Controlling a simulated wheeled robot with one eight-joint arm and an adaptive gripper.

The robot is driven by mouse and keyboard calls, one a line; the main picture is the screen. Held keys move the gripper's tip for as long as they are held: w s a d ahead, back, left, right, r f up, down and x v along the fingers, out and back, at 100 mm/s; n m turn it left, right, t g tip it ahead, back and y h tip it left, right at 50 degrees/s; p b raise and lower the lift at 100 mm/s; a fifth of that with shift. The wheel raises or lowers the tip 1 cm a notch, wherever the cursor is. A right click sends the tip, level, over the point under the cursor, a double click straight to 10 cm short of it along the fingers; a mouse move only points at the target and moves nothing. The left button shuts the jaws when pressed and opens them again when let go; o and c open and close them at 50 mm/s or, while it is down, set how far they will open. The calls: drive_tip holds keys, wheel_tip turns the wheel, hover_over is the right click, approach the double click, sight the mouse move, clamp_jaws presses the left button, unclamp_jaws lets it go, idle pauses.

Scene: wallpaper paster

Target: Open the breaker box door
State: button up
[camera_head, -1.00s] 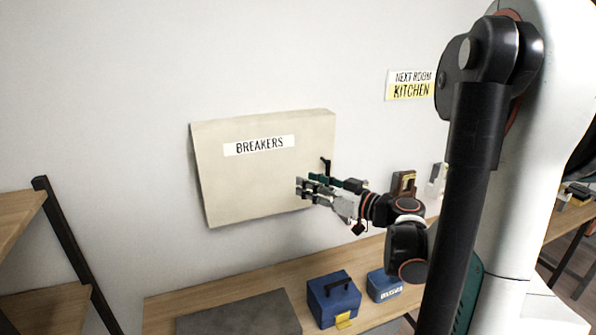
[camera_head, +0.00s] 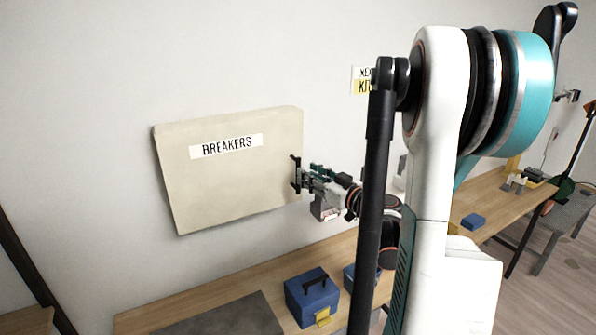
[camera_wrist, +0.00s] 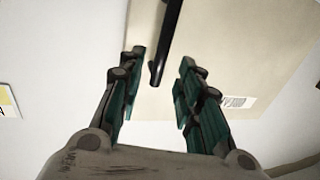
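The beige breaker box (camera_head: 225,180) with its "BREAKERS" label is on the wall, left of centre in the head view, and its door looks shut. A black bar handle (camera_head: 296,174) stands at the door's right edge. My gripper (camera_head: 301,179) is at the handle from the right. In the wrist view my gripper (camera_wrist: 161,85) has its two fingers spread, with the lower end of the black handle (camera_wrist: 158,72) between and slightly beyond the fingertips. I see no finger touching the handle. The box face (camera_wrist: 225,55) fills the background there.
Below the box a wooden bench (camera_head: 240,284) carries a grey mat (camera_head: 220,318) and a blue toolbox (camera_head: 312,297). A second blue box (camera_head: 349,278) is partly behind my arm. A shelf stands at the lower left. The wall left of the box is clear.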

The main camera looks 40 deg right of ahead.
hover_over(298, 193)
drive_tip(key=shift+w+d, duration=0.3)
drive_tip(key=shift+c, duration=0.2)
clamp_jaws()
